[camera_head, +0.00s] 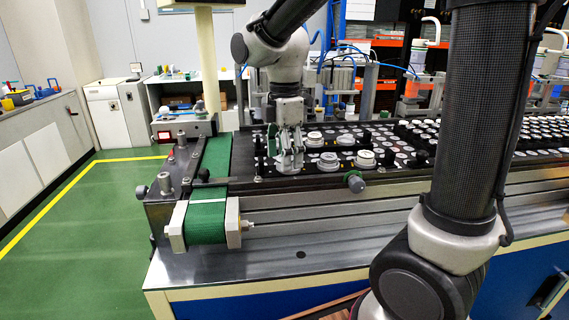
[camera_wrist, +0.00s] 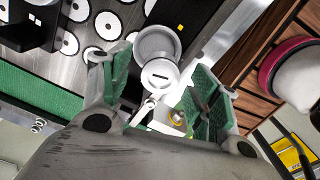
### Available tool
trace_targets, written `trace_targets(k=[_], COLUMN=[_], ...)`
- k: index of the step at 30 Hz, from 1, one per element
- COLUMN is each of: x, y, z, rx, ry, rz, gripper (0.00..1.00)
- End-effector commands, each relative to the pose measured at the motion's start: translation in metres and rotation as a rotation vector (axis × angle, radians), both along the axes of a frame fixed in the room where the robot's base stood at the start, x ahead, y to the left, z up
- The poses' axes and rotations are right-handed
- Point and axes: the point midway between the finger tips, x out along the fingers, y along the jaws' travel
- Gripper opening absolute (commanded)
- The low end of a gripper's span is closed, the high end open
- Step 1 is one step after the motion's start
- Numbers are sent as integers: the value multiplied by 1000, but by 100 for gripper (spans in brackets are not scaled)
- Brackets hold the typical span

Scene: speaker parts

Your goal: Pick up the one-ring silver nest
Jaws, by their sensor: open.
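My gripper (camera_head: 290,158) hangs pointing down over the left end of the black parts plate (camera_head: 300,180). In the wrist view its two green-padded fingers (camera_wrist: 158,90) are spread apart. A silver round part with a white slotted disc (camera_wrist: 160,76) shows between the fingers, and a grey ring-shaped piece (camera_wrist: 156,42) adjoins it. I see no finger closed on either. In the head view several silver round nests stand right of my gripper, among them a near one (camera_head: 328,160) and one farther right (camera_head: 365,158). Their ring counts are too small to tell.
A green conveyor belt (camera_head: 206,222) runs at the left end of the bench. Several flat white discs (camera_wrist: 108,25) lie on the plate. The metal bench top in front (camera_head: 300,262) is clear.

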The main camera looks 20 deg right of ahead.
Motion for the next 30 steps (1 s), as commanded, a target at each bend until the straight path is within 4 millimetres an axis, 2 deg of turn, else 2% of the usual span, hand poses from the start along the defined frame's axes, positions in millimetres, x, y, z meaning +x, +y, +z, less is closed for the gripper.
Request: trace_targets(k=[3,10,18,26,30], x=[0,0,0,0,1], y=[0,0,0,0,0], z=[-10,-11,-11,-10,4], rx=[0,0,0,0,1], ry=[1,-1,-1,-1,-5], rz=[0,0,-1,-1,-1], gripper=[62,60,11,10,10])
